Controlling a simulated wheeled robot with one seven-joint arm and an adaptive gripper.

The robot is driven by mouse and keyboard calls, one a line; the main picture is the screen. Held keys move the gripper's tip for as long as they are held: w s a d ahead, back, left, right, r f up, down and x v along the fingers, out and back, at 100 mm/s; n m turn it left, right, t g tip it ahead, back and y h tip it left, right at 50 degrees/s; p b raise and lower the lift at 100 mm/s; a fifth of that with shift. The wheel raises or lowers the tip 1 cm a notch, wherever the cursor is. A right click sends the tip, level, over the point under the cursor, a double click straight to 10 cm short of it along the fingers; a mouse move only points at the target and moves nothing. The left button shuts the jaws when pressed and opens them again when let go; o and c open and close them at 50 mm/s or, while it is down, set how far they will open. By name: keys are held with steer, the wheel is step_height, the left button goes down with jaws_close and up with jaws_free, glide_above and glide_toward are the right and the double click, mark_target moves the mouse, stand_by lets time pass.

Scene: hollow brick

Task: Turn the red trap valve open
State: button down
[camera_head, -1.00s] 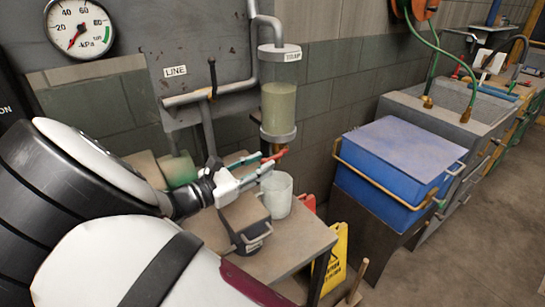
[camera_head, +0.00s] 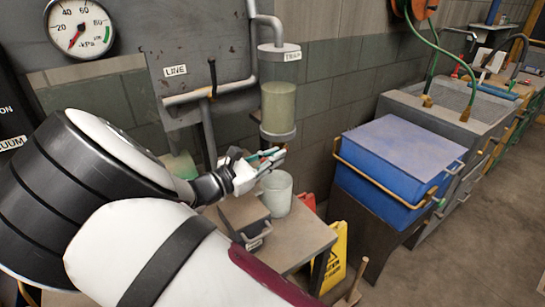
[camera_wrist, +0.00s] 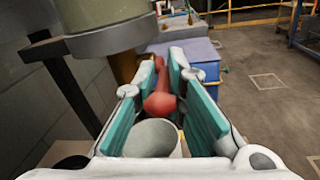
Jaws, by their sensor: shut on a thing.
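The red trap valve handle (camera_wrist: 160,103) lies between the teal finger pads of my gripper (camera_wrist: 160,85) in the wrist view, pointing roughly toward the wrist. My gripper (camera_head: 271,157) is shut on it, just below the clear trap cylinder labelled TRAP (camera_head: 278,100). In the head view the fingers mostly hide the handle. The trap holds cloudy greenish liquid. Its grey bottom ring (camera_wrist: 110,38) hangs at the upper left in the wrist view. A brass-coloured stem (camera_wrist: 125,67) shows behind the left finger.
A white cup (camera_head: 276,192) stands open under the gripper, beside a grey box (camera_head: 244,215) on the small table (camera_head: 298,243). A pressure gauge (camera_head: 79,28) hangs at the upper left. A blue chest (camera_head: 380,175) and yellow sign (camera_head: 337,257) stand to the right.

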steer(key=shift+f, duration=0.15)
steer(key=shift+f+t+h, duration=0.4)
steer(key=shift+t+h, duration=0.1)
steer(key=shift+f+t+h+b, duration=0.25)
steer(key=shift+t+h+b, duration=0.25)
steer(key=shift+h, duration=0.1)
steer(key=c, duration=1.7)
jaws_free()
steer(key=shift+s, duration=0.1)
steer(key=v, duration=1.2)
